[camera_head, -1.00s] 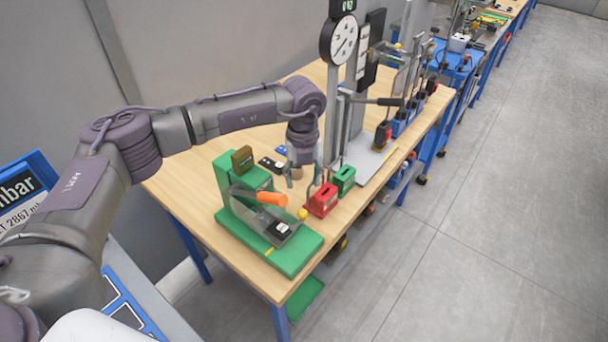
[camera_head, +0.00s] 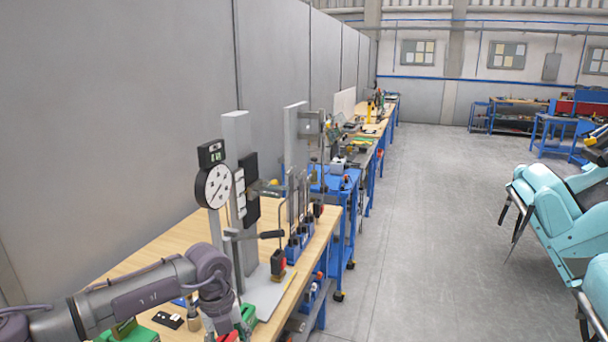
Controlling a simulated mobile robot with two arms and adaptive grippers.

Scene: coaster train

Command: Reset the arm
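My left arm (camera_head: 140,298) comes in low from the left over the workbench. Its wrist bends down near the front of the bench, and the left gripper lies at or below the lower picture edge, so its fingers cannot be made out. Beside the wrist, a green block (camera_head: 246,316) and a red block (camera_head: 229,337) sit on the wooden bench top (camera_head: 170,243), partly cut off. My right arm and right gripper are not in the picture.
A stand with a round dial gauge (camera_head: 214,187) rises just behind the wrist. More blue-legged benches line the grey wall (camera_head: 150,110). The floor aisle (camera_head: 410,220) is clear. Turquoise coaster seats (camera_head: 565,220) stand at the right.

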